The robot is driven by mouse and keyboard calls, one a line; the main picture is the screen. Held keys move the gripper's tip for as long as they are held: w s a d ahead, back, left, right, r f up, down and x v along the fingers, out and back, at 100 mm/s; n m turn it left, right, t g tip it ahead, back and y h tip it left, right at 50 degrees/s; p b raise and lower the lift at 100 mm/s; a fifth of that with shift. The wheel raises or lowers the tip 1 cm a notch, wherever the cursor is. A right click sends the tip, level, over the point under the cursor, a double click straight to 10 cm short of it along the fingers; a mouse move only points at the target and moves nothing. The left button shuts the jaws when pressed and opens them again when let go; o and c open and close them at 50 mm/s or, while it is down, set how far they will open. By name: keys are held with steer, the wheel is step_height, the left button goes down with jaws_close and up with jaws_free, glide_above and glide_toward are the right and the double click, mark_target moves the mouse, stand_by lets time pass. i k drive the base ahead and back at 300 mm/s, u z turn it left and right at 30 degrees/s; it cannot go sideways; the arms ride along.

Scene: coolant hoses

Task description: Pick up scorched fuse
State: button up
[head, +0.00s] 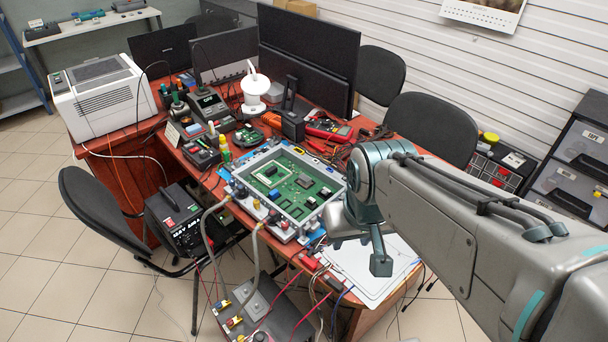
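A grey-framed case with a green circuit board (262,178) lies on the red-brown table. Small dark and light parts sit on the board. Small coloured parts (274,195) line the case's front edge. I cannot pick out a scorched fuse among these parts; they are too small to tell. My gripper (360,247) hangs at the end of my arm, just right of the case's front right corner. It points down and one finger shows clearly. The rest is partly hidden by my wrist, so its opening does not show. I see nothing held in it.
A white board with paper (371,274) lies at the table's front right. Hoses and cables run from the case to a grey box (262,308) in front. Monitors (306,52), a white printer (103,95), meters and tools crowd the table. Black chairs (432,125) stand around it.

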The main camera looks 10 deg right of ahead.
mark_target(310, 203)
steer(key=u, duration=2.8)
steer(key=k, duration=1.9)
steer(key=z, duration=2.3)
steer(key=i, duration=0.5)
